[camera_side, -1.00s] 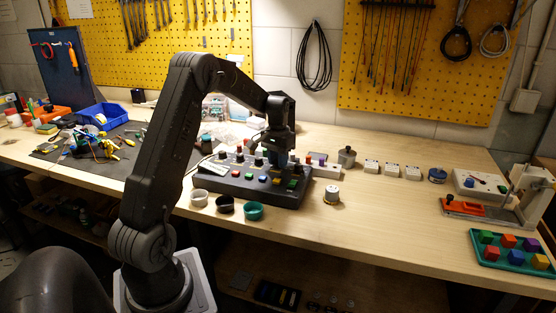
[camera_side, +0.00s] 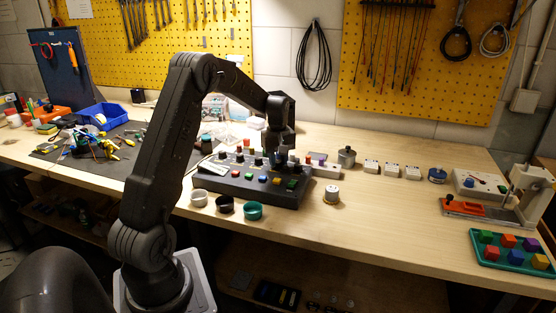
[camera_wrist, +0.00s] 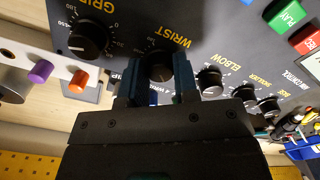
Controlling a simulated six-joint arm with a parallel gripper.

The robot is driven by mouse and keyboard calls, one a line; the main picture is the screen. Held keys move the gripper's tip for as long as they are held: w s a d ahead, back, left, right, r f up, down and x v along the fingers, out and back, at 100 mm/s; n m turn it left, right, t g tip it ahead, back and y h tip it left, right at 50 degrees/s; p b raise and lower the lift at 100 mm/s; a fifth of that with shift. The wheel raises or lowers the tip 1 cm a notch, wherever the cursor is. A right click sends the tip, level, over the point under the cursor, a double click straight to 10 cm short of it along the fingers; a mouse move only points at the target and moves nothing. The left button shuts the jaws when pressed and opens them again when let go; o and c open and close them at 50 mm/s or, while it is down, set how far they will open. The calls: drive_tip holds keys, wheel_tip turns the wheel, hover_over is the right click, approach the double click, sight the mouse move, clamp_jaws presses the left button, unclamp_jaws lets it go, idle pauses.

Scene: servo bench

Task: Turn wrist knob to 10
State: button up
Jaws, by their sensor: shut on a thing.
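The wrist knob (camera_wrist: 157,66) is a black round knob under the yellow WRIST label on the dark control panel (camera_wrist: 190,22). In the wrist view my gripper (camera_wrist: 157,80) is shut on it, one blue-grey finger on each side. The fingers and gripper body hide part of the knob and its scale. I cannot read its setting. In the side view my gripper (camera_side: 279,157) reaches down onto the back right of the control box (camera_side: 235,190), and the wrist knob is hidden there.
The grip knob (camera_wrist: 88,40) and elbow knob (camera_wrist: 209,80) flank the held knob closely. Orange (camera_wrist: 78,82) and purple (camera_wrist: 40,71) knobs sit on a pale strip beside the panel. Three cups, including a teal one (camera_side: 253,211), stand before the box.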

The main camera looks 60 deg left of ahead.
sight(278, 161)
drive_tip(key=n, duration=1.4)
idle(0.4)
drive_tip(key=o, duration=0.9)
drive_tip(key=shift+o, duration=0.2)
wheel_tip(278, 161, up, 14)
idle(0.5)
